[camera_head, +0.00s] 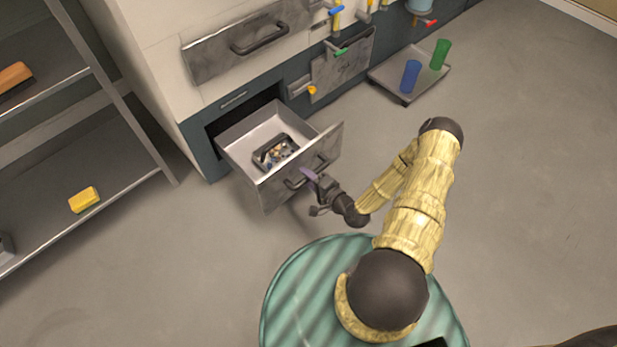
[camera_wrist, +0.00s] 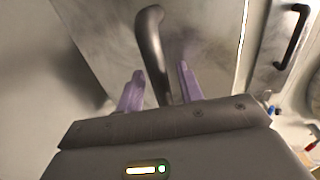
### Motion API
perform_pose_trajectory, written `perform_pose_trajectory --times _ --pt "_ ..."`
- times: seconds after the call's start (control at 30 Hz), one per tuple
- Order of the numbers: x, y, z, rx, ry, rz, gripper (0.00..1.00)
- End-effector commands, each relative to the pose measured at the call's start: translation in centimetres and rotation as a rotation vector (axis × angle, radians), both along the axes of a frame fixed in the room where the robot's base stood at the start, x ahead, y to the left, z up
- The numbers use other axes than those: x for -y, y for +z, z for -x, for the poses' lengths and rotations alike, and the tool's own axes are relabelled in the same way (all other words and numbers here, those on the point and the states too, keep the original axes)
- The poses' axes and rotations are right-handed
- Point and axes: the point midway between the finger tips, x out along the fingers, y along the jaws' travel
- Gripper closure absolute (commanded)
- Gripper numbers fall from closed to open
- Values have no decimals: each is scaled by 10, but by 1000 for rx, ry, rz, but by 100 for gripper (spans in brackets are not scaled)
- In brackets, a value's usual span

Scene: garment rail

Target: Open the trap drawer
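The trap drawer (camera_head: 263,192) is pulled well out of the lower left of the dark blue cabinet base. It has a grey metal front with a dark bar handle (camera_head: 298,183), and a dark tray (camera_head: 275,150) of small items lies inside. My gripper (camera_head: 310,177) is at the handle, in front of the drawer. In the wrist view the handle (camera_wrist: 151,45) runs down between the two purple fingers (camera_wrist: 160,84). The fingers are apart, with a visible gap beside the handle. The handle's lower end is hidden behind the gripper body.
A closed drawer (camera_head: 250,42) with a dark handle is above. Several colored valves, one of them yellow (camera_head: 311,90), are to the right. A floor tray (camera_head: 422,86) holds a blue cup (camera_head: 410,76) and a green cup (camera_head: 440,54). A shelf with a yellow sponge (camera_head: 84,199) stands left. Floor to the right is clear.

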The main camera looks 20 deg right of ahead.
Motion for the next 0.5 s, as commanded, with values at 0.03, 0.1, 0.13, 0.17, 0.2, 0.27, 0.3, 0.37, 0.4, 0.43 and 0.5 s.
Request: perform_pose_trajectory --times 0.03,0.1,0.13,0.17,0.2,0.27,0.3,0.37,0.4,0.43,0.5 --pt "0 0 0 0 -1 0 63" --pt "1 0 0 0 -1 0 63" --pt "1 0 0 0 -1 0 63" --pt "1 1 0 0 -2 0 63" --pt "2 1 1 0 -2 0 63" --pt "3 2 4 0 -2 0 63" --pt "5 3 7 -1 -3 1 63" --pt "8 5 13 -1 -3 0 63" --pt "10 7 18 -1 -3 0 63" --pt "13 8 22 -1 -4 0 63" --pt "19 11 33 0 -5 1 63"
